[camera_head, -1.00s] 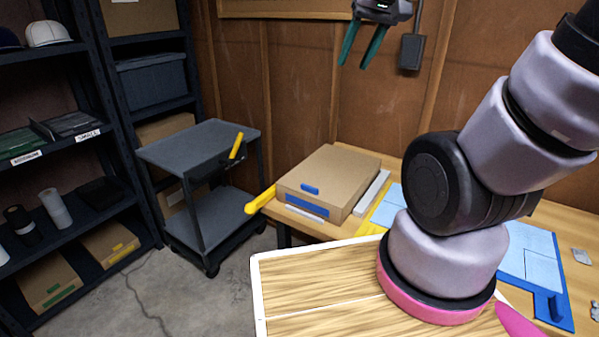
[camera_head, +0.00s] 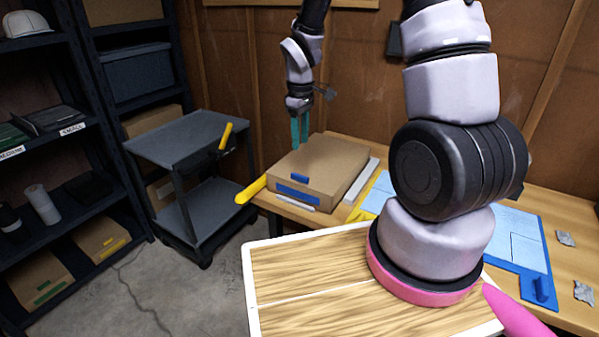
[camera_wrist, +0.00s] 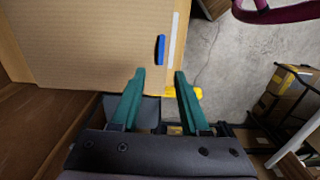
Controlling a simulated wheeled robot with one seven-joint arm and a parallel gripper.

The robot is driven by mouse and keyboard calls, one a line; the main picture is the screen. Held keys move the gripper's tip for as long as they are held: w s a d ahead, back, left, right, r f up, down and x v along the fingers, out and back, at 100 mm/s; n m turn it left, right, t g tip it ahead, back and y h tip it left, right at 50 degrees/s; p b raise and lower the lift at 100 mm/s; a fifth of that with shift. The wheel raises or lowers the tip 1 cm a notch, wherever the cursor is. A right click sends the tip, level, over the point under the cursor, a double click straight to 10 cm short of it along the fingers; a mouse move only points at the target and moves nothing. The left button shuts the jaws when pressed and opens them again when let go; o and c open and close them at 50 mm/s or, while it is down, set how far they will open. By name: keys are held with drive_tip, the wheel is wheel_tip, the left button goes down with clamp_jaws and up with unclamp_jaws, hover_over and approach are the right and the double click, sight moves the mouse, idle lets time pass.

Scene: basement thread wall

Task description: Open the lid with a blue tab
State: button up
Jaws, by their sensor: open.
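A flat cardboard box (camera_head: 318,165) lies on the wooden workbench. Its lid carries a small blue tab (camera_head: 299,178) near the front edge, above a wider blue strip on the front face. In the wrist view the blue tab (camera_wrist: 161,48) sits near the right edge of the brown lid (camera_wrist: 90,45). My gripper (camera_head: 299,130) points down over the left back part of the box, its green fingers apart with nothing between them.
A yellow handle-like bar (camera_head: 251,189) sticks out left of the box. A grey cart (camera_head: 190,140) stands to the left, by dark shelves (camera_head: 80,100). A grey-white strip (camera_head: 361,182) and blue panels (camera_head: 515,240) lie right of the box.

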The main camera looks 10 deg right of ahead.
approach(300, 171)
drive_tip(key=s+f, duration=0.1)
drive_tip(key=f, duration=0.1)
drive_tip(key=s+a+f, duration=0.1)
drive_tip(key=s+f, duration=0.3)
drive_tip(key=shift+a+f, duration=0.15)
drive_tip(key=shift+f, duration=0.15)
clamp_jaws()
drive_tip(key=shift+w, duration=0.1)
idle(1.1)
